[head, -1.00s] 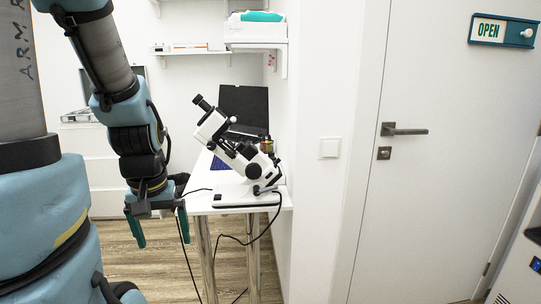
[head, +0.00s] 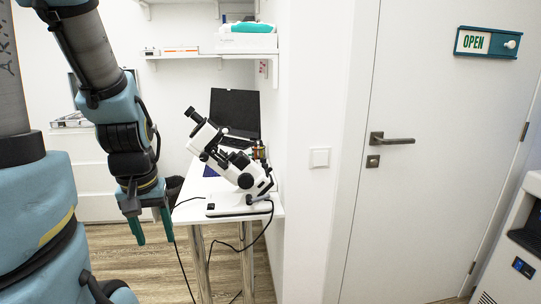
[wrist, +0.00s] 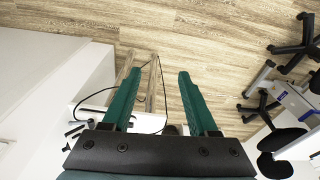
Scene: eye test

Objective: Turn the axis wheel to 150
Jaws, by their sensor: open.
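A white and black lensmeter-like instrument (head: 228,157) stands on the white table (head: 273,211), its tube tilted up to the left. Its axis wheel and any scale are too small to make out. My gripper (head: 155,229) hangs down to the left of the table, apart from the instrument and lower than its body. In the wrist view my gripper (wrist: 160,75) shows two green fingers spread apart with nothing between them. The wrist camera faces the floor, and the instrument is not clear there.
A dark laptop (head: 235,114) stands behind the instrument. Black cables hang below the table by its metal legs (head: 246,255). A wall is close on the table's right, with a door (head: 440,180) beyond. Wheeled chairs (wrist: 270,110) show at right in the wrist view. The wooden floor (wrist: 230,60) is clear between.

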